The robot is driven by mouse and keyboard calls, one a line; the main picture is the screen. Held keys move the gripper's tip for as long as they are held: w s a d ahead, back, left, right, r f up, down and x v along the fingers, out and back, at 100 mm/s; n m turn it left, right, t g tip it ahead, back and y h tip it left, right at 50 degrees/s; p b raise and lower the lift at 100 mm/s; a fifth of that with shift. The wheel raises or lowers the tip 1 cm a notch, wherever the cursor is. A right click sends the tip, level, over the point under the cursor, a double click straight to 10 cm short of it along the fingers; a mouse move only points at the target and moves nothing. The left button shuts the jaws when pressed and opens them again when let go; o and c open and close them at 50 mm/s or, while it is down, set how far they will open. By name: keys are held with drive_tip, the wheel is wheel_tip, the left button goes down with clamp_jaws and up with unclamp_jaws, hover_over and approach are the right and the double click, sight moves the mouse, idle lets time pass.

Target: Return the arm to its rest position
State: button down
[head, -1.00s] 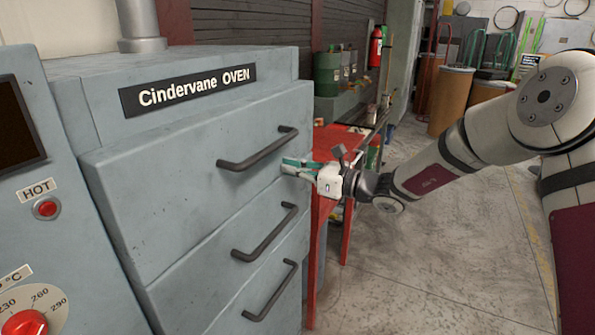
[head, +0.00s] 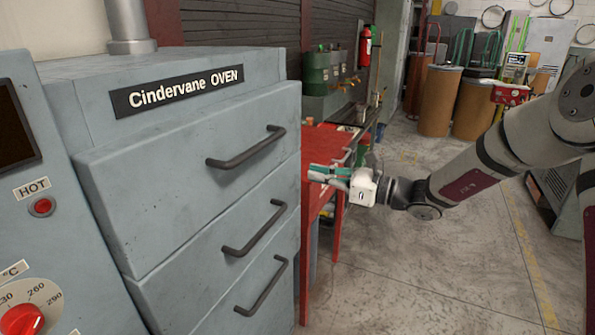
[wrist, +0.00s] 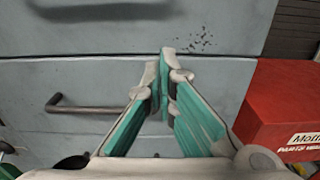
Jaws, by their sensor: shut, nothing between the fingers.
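My gripper (head: 314,173) shows in the head view just right of the oven's front, beside the red bench. Its teal-and-white fingers are together with nothing between them. In the wrist view my gripper (wrist: 165,62) points at the grey oven drawer fronts, with its fingertips meeting near the upper middle. My arm reaches in from the right of the head view, bent at the elbow.
The grey Cindervane oven (head: 190,130) has drawers with dark bar handles (head: 247,147). A red bench (head: 322,150) stands behind my gripper and shows at the right of the wrist view (wrist: 285,105). Brown drums (head: 437,100) stand farther back. Open concrete floor lies right of the bench.

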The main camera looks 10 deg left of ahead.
drive_tip(key=s+d+r+n+g+h, duration=0.2)
drive_tip(key=s+d+n+g+h, duration=0.15)
drive_tip(key=s+n, duration=0.45)
drive_tip(key=s+d+r+n+g+h, duration=0.15)
drive_tip(key=s+n+h, duration=0.25)
drive_tip(key=s, duration=0.9)
drive_tip(key=s+d+r+n+t+h+p, duration=0.1)
drive_tip(key=s+d+n+h, duration=0.8)
drive_tip(key=s+d, duration=0.9)
drive_tip(key=d+r+t, duration=0.1)
drive_tip(key=t, duration=0.1)
drive_tip(key=shift+n+t+h, duration=0.3)
drive_tip(key=shift+h, duration=0.05)
